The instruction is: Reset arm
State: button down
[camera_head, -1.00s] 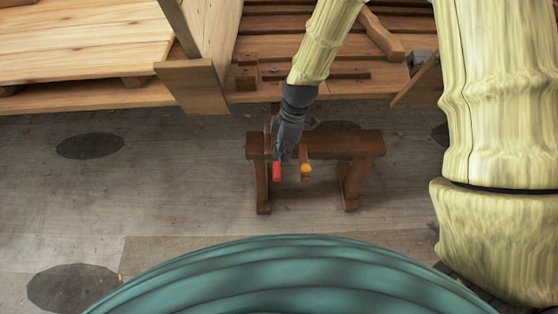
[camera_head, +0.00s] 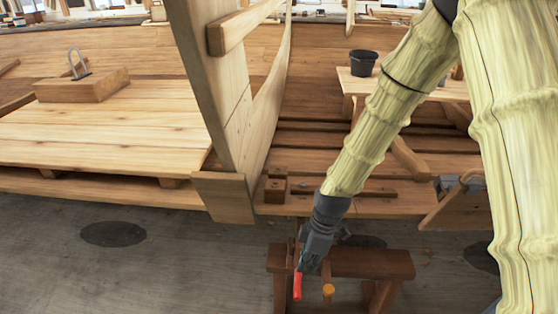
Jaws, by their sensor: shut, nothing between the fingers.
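My gripper (camera_head: 300,268) hangs at the end of my pale, ribbed arm, low in the middle of the head view. It points down and is shut, in front of a dark wooden sawhorse (camera_head: 372,264). A red piece (camera_head: 298,286) shows at its tip; the gripper holds nothing that I can make out. A tool with an orange-yellow end (camera_head: 328,291) sits close to the right of the gripper, at the sawhorse. I cannot tell whether the gripper touches the sawhorse.
The wooden hull's upright post (camera_head: 215,90) stands left of my arm. A planked platform (camera_head: 100,135) bears a wooden block with a metal shackle (camera_head: 85,85). A black bucket (camera_head: 363,63) stands on a bench at the back right. Bare floor (camera_head: 180,275) lies at the lower left.

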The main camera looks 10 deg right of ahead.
jog(key=s+d+f+m+h+p, duration=0.1)
jog(key=s+d+f+m+p, duration=0.1)
jog(key=s+f+m, duration=0.3)
jog(key=s+d+f+m+t+p, duration=0.1)
jog(key=s+d+f+m, duration=0.3)
jog(key=s, duration=0.9)
jog(key=s+d+f+m+h+p, duration=0.1)
jog(key=s+d+f+m+p, duration=0.1)
jog(key=s+f+m, duration=0.5)
jog(key=shift+s+d+f+h+p, duration=0.15)
jog(key=shift+s+d+h+p, duration=0.3)
jog(key=shift+s, duration=0.5)
jog(key=shift+s+d, duration=0.1)
jog(key=shift+d, duration=0.1)
